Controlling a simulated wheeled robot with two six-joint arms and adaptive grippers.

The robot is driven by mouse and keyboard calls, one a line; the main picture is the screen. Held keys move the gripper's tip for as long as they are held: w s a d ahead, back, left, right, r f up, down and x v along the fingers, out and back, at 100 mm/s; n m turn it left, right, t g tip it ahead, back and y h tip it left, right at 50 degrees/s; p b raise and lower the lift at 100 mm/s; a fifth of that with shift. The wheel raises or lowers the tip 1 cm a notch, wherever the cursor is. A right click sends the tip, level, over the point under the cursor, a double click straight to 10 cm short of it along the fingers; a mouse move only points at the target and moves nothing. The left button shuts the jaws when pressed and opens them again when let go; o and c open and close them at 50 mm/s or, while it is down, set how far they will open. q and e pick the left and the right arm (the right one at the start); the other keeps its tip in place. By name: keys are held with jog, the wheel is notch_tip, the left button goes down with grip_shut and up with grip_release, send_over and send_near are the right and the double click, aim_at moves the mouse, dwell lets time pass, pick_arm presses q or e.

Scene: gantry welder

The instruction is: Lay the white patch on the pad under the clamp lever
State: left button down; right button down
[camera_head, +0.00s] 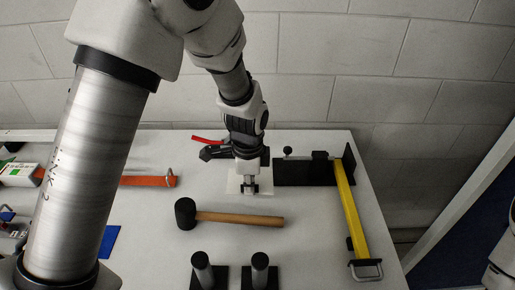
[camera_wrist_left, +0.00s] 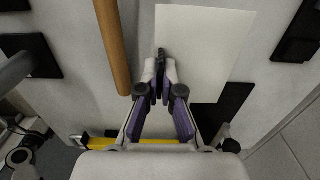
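The white patch (camera_head: 235,186) is a flat pale sheet on the table below my left gripper. It shows large in the left wrist view (camera_wrist_left: 210,45). My right gripper is out of view.
A hammer (camera_head: 240,218) lies in front of the patch. Two black-based posts (camera_head: 260,268) stand at the front. A black plate (camera_head: 300,173) and a yellow bar (camera_head: 350,210) are to the right. An orange bar (camera_head: 148,181) lies left. A block wall closes the back.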

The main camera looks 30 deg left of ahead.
pick_arm(q)
jog(key=w+a+p, duration=0.1)
jog(key=w+a, duration=0.1)
jog(key=w, duration=0.3)
jog(key=w+a+p, duration=0.1)
jog(key=w+a, duration=0.1)
jog(key=w, duration=0.3)
jog(key=w+a+p, duration=0.1)
jog(key=w+a, duration=0.2)
jog(key=w, duration=0.2)
jog(key=shift+a+r+p, duration=0.1)
jog(key=shift+p, duration=0.25)
jog(key=shift+w+a, duration=0.1)
jog(key=shift+w, duration=0.05)
notch_tip(320, 180, down, 4)
jog(key=shift+r+p, duration=0.25)
jog(key=shift+p, duration=0.45)
jog(key=shift+f, duration=0.15)
jog(key=c, duration=1.3)
grip_release()
